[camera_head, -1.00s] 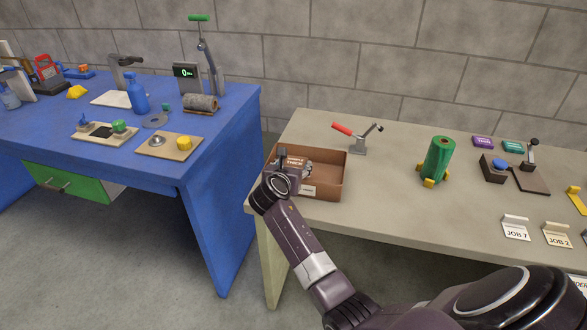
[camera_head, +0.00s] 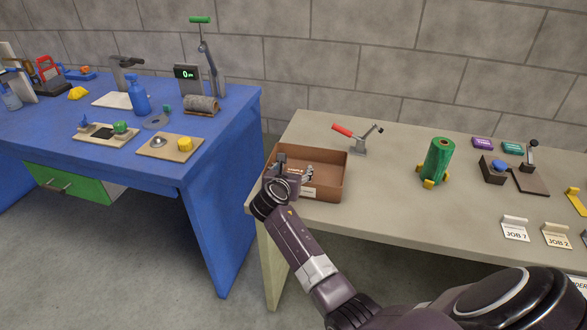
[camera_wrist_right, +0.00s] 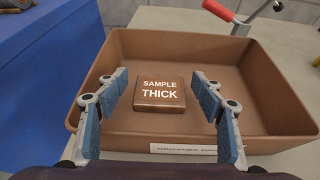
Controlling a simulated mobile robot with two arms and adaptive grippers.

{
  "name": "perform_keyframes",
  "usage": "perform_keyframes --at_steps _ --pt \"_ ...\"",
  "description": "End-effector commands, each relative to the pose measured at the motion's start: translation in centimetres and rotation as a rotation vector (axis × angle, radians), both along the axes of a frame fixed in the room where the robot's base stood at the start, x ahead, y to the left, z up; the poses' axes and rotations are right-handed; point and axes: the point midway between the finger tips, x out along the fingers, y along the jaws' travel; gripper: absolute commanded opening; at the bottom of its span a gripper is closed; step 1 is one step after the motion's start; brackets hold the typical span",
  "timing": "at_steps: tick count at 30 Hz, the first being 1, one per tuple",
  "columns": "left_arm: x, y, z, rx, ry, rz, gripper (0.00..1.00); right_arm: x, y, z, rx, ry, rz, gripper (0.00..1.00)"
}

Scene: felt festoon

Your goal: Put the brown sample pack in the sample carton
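The brown sample pack (camera_wrist_right: 159,94), marked "SAMPLE THICK", lies flat on the floor of the sample carton (camera_wrist_right: 262,75) in the right wrist view. The carton (camera_head: 328,169) is an open brown box at the left end of the beige table; the pack is mostly hidden by my gripper in the head view. My right gripper (camera_wrist_right: 160,100) is open, with its blue-padded fingers on either side of the pack and a visible gap to each side. It also shows over the carton's left part in the head view (camera_head: 293,172). My left gripper is not in view.
A red-handled clamp (camera_head: 358,137) stands just behind the carton. A green roll (camera_head: 438,162) on yellow supports stands to the right, with table room between. Purple and teal packs (camera_head: 483,143) lie farther right. A blue table (camera_head: 228,125) stands to the left.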

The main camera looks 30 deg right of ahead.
Motion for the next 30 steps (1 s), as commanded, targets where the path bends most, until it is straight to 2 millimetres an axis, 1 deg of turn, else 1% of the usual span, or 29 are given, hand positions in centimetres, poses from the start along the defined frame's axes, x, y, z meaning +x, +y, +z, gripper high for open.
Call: perform_keyframes --at_steps 1,11,14,15,20,24,30 --pt "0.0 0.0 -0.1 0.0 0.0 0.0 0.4 -0.6 0.1 -1.6 0.015 0.025 -0.008 0.71" --pt "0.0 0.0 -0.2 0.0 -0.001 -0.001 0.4 -0.6 0.1 -1.6 0.017 0.026 -0.009 0.71" --pt "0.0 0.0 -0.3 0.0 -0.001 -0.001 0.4 -0.6 0.1 -1.0 0.017 0.024 -0.008 0.71" --pt "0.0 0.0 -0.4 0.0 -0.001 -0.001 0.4 -0.6 0.1 -0.4 0.017 0.022 -0.008 0.71" --pt "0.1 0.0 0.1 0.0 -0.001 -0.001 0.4 -2.3 2.0 1.1 0.012 0.019 -0.004 0.71" --pt "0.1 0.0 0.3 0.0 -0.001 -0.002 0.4 -4.2 4.2 2.5 0.011 0.016 -0.003 0.71" --pt "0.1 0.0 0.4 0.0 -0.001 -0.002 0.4 -6.6 6.7 4.1 0.008 0.014 -0.003 0.71"
